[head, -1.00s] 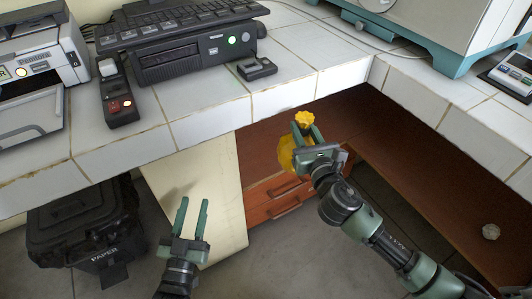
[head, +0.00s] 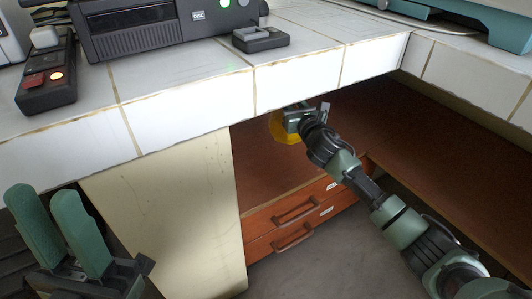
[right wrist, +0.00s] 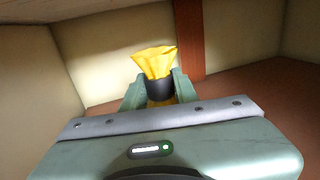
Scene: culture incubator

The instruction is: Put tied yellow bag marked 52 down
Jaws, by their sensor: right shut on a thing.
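The tied yellow bag (head: 285,126) is under the white tiled counter, mostly hidden behind my right gripper (head: 298,113) in the head view. In the right wrist view, its flared yellow top (right wrist: 154,62) stands above a dark band, with my right gripper's fingers (right wrist: 160,90) closed on either side of the neck. The mark 52 does not show, and I cannot tell whether the bag touches the surface below. My left gripper (head: 50,205) is empty at the lower left of the head view, its two fingers apart.
The tiled counter (head: 190,118) overhangs my right gripper. Below it are a brown wooden surface (head: 270,178), drawers (head: 297,215) and a cream side panel (head: 165,210). The brown surface extends clear to the right. In the wrist view, pale walls (right wrist: 95,55) surround the bag.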

